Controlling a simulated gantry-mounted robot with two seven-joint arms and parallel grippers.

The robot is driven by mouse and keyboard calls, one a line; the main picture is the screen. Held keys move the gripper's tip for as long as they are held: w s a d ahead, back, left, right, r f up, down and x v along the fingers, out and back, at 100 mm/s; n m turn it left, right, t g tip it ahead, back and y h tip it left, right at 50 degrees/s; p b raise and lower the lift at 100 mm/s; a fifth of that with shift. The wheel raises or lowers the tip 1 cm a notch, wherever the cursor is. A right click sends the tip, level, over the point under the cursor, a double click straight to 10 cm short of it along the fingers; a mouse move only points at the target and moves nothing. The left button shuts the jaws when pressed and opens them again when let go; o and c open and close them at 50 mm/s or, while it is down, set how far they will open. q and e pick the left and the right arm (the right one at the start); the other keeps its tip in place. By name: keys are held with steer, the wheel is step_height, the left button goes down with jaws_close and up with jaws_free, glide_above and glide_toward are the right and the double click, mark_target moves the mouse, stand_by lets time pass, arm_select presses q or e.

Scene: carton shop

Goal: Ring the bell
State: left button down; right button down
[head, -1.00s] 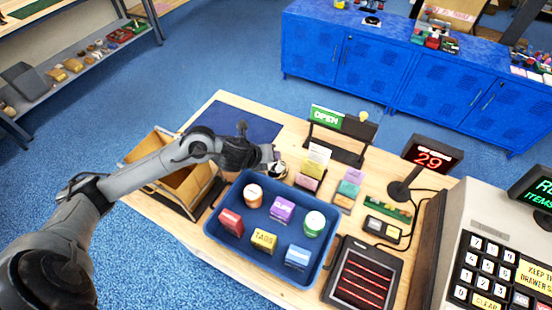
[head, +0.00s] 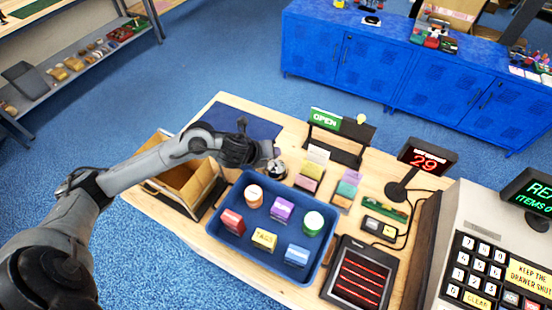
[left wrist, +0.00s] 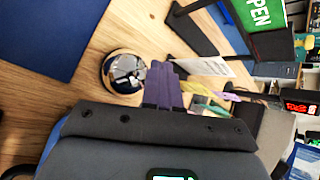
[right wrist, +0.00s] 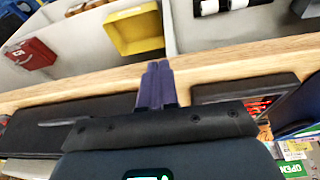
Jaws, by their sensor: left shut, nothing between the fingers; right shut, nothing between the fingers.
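The bell (head: 276,170), a small silver dome on a dark base, stands on the wooden counter (head: 228,104) just behind the blue tray. It also shows in the left wrist view (left wrist: 122,70), beside the fingertips. My left gripper (head: 267,149) is shut and empty, close to the bell; the left wrist view shows its fingers (left wrist: 162,75) together, just to the right of the dome. Whether they touch it I cannot tell. My right gripper (right wrist: 156,68) is shut and empty in the right wrist view, out of the head view.
The blue tray (head: 228,246) holds several small boxes and tubs. An OPEN sign (head: 325,119), card stacks, a red number display (head: 424,158) and a cash register (head: 480,225) stand to the right. A wooden box (head: 188,184) lies to the left, beside a blue mat (head: 240,119).

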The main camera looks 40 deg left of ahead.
arm_select(q)
step_height(320, 180, up, 4)
steer(key=p, duration=0.2)
steer(key=shift+p, duration=0.4)
stand_by(0.4)
